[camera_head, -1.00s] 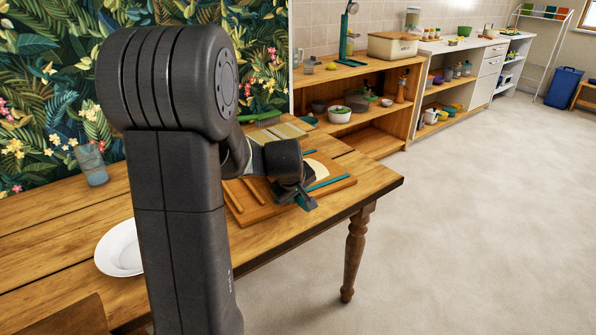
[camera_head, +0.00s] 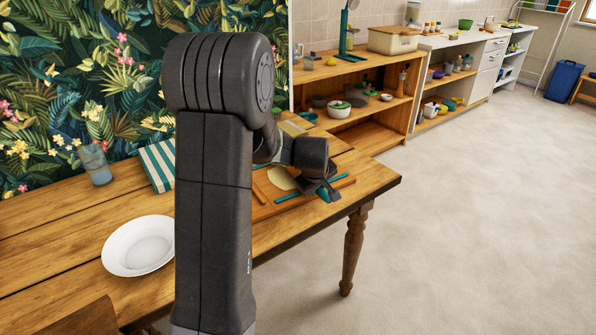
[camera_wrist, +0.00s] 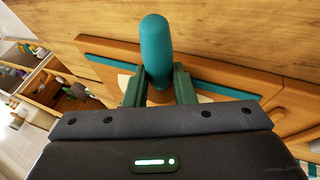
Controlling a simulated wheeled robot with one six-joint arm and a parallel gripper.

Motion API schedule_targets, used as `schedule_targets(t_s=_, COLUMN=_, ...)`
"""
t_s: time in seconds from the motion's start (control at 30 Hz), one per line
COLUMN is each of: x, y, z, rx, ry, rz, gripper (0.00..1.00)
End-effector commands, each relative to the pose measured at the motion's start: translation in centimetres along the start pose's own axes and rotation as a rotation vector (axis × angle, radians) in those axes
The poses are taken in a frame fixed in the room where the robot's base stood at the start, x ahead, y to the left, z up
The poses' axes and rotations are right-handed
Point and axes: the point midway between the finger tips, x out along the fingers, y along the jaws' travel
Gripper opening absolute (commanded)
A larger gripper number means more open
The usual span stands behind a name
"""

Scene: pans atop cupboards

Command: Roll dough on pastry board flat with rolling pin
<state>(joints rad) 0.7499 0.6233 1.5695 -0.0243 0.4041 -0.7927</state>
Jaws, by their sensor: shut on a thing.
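My gripper (camera_wrist: 157,92) is shut on the rolling pin (camera_wrist: 156,45), whose rounded teal end stands up between the green fingers in the wrist view. The rest of the pin is hidden. In the head view my gripper (camera_head: 328,190) is over the right part of the wooden pastry board (camera_head: 262,212). The board also shows behind the fingers in the wrist view (camera_wrist: 100,46). The pale, flat-looking dough (camera_head: 281,179) lies on the board, left of my gripper and partly hidden by my arm. I cannot tell whether the pin touches it.
Teal strips (camera_head: 290,197) lie along the board. A white plate (camera_head: 140,245), a glass (camera_head: 95,164) and a green-and-white striped item (camera_head: 157,165) are on the table (camera_head: 60,225). An open shelf (camera_head: 362,72) stands behind. The floor at right is clear.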

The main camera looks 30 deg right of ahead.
Motion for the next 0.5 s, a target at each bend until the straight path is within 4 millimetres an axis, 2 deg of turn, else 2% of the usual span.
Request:
schedule_targets(t_s=0.2, x=0.3, y=0.7, z=0.1, rx=0.002, ry=-0.001, rz=0.0, gripper=0.0)
schedule_targets(t_s=0.5, x=1.2, y=3.1, z=0.5, rx=0.001, ry=0.0, rz=0.001, gripper=0.0)
